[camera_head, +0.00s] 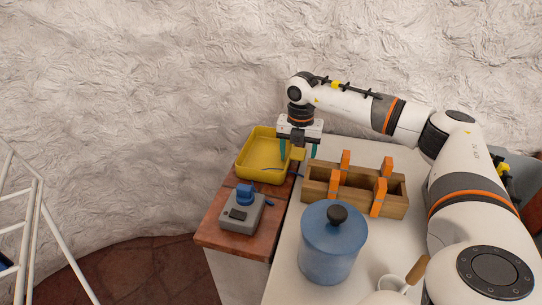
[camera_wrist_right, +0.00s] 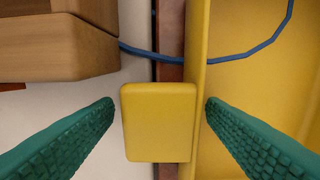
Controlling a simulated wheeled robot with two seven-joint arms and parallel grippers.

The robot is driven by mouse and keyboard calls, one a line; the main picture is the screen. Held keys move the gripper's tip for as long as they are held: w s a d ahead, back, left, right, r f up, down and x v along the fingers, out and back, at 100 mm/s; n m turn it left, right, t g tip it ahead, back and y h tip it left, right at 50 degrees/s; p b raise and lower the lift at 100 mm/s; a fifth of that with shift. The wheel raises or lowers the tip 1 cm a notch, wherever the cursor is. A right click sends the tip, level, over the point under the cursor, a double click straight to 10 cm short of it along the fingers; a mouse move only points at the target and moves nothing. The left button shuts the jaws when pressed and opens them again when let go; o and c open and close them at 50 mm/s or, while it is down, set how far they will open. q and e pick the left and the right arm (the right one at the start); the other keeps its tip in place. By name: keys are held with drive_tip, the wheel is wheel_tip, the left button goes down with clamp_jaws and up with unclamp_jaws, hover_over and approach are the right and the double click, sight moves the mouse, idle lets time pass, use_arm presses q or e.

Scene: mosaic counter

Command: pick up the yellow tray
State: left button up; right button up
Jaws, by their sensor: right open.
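The yellow tray (camera_head: 258,153) stands at the back of the brown counter section, near the wall. A yellow tab (camera_wrist_right: 158,122) sticks out from its rim on the right side. My right gripper (camera_head: 298,151) points down over this side, with teal fingers open. In the right wrist view, the tab lies between the two fingers, with a gap on each side. The right finger is over the tray's interior and the left finger is outside the rim. The tray's far end is cut off in the wrist view. My left gripper is not in view.
A wooden box (camera_head: 322,191) with orange pieces stands close right of my gripper. A blue cable (camera_wrist_right: 235,58) crosses the tray's rim. A grey device with a blue top (camera_head: 241,211), a blue lidded pot (camera_head: 332,250) and a white mug (camera_head: 388,284) stand nearer.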

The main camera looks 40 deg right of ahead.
drive_tip(key=shift+c, duration=0.2)
drive_tip(key=c, duration=1.2)
drive_tip(key=shift+r, duration=0.1)
drive_tip(key=shift+c, duration=0.2)
